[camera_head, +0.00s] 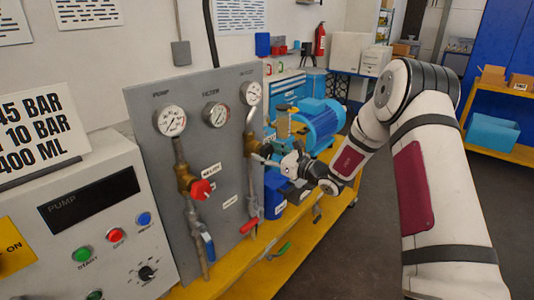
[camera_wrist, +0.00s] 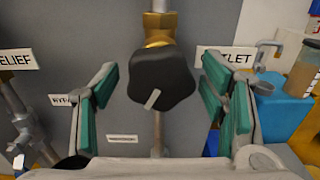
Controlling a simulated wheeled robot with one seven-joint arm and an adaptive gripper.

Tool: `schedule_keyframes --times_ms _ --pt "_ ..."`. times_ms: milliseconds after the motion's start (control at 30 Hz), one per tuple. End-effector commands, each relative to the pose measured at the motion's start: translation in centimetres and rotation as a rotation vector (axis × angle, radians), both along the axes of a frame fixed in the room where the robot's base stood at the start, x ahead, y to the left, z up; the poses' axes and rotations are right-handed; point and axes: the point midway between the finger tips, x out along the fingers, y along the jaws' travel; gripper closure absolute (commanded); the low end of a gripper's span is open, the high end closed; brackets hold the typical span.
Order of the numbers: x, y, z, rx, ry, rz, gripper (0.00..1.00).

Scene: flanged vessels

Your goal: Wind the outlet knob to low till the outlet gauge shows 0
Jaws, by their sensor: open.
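The outlet knob (camera_wrist: 163,78) is a black lobed knob with a pale pointer mark towards its lower left edge, below a brass fitting (camera_wrist: 158,30). My gripper (camera_wrist: 158,84) is open, with one teal-padded finger on each side of the knob and visible gaps to it. In the head view my gripper (camera_head: 270,154) is at the right pipe of the grey panel and mostly hides the knob. The outlet gauge (camera_head: 251,93) is a white dial at the panel's top right; its needle is too small to read surely.
A red relief knob (camera_head: 201,189) sits on the left pipe, with a blue lever (camera_head: 208,246) below. A red lever (camera_head: 248,225) is below my gripper. A blue motor (camera_head: 318,118) and a jar (camera_wrist: 305,70) stand right of the panel.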

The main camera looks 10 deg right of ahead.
Motion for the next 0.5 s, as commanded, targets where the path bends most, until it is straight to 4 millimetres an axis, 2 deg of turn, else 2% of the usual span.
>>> schedule_keyframes --times_ms 267,400,500 --pt "0.12 0.07 0.00 0.000 0.000 0.000 0.34" --pt "0.11 0.05 -0.01 0.000 0.000 0.000 0.64" --pt "0.11 0.05 -0.01 0.000 0.000 0.000 0.82"
